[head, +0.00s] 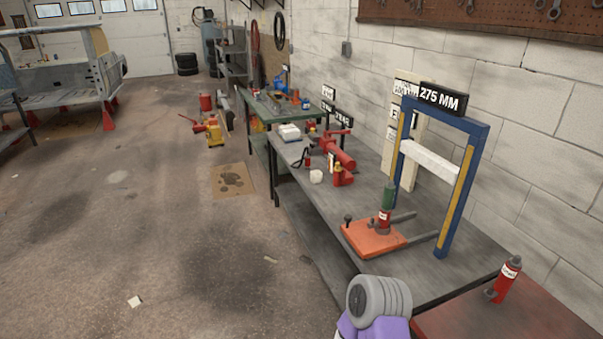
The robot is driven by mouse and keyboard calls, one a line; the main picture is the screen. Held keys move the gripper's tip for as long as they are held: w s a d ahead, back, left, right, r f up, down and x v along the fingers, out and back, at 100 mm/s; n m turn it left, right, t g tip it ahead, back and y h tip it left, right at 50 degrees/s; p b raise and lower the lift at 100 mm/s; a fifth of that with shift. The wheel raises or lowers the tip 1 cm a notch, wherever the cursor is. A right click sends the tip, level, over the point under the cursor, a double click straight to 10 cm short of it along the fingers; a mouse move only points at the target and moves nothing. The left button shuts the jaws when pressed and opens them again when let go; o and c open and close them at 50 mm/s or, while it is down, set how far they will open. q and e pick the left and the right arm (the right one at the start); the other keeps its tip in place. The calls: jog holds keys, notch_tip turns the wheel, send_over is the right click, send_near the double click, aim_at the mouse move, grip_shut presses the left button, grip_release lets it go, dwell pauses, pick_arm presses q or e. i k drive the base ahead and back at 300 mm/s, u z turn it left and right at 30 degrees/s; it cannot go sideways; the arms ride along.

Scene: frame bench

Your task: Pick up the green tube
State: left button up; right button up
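The green tube (387,195) stands upright in the head view. It appears to sit on top of a small red bottle jack (383,221) with a white label. The jack stands on an orange plate (371,238) on the grey bench (352,208), in front of a blue press frame (461,190). No gripper fingers show in the view, so neither gripper can be placed relative to the tube. A grey rounded part with purple below it, at the bottom edge, shows no fingers.
A white bar (430,159) crosses the press frame, under a "275 MM" sign (439,97). Two grey bars lie beside the orange plate. Another red bottle (506,279) stands on a red surface (500,320) at right. The floor left is mostly clear.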

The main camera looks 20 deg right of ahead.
aim_at(389, 192)
jog(key=u, duration=0.05)
jog(key=i, duration=1.85)
jog(key=z, duration=0.65)
